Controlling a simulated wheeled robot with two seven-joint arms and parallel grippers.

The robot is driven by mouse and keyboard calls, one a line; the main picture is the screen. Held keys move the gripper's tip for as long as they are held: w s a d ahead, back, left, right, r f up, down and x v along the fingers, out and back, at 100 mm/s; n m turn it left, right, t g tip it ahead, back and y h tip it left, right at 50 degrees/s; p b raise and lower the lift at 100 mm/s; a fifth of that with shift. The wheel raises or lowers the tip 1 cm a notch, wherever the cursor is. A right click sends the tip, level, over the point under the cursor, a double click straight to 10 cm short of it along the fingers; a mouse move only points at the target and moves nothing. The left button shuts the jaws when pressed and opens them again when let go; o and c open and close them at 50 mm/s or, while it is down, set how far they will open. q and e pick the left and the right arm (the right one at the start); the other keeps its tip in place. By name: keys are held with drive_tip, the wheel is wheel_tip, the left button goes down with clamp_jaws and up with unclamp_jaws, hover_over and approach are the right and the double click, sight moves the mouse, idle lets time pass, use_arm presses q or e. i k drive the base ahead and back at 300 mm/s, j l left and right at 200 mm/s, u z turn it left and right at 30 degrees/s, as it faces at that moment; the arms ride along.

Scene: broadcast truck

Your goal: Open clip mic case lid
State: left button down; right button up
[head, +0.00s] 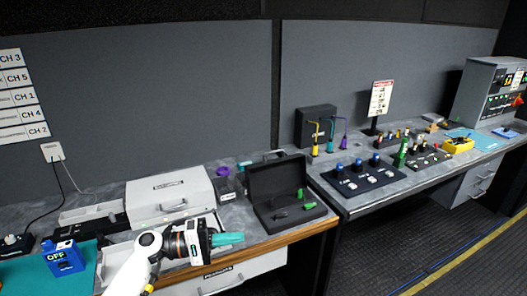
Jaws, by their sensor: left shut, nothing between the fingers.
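A small black case (259,211) sits on the counter near the end of its wooden edge. Its lid (275,178) stands raised at the back, so the case is open. Inside it lie small dark and green pieces, which look like clip mics. My left gripper (241,238) is in front of the case and to its left, over the counter's front edge. Its teal fingers are together and empty, and look apart from the case. My right gripper is not in view.
A closed light grey case (150,207) with a label stands left of the black case. A purple cup (223,170) is behind. A blue OFF box (65,258) sits at far left. A second desk to the right holds a dark panel with blue knobs (361,182).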

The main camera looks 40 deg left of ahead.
sight(278, 177)
drive_tip(key=i+j, duration=0.55)
drive_tip(key=j, duration=0.15)
drive_tip(key=i+j, duration=0.6)
drive_tip(key=j, duration=0.15)
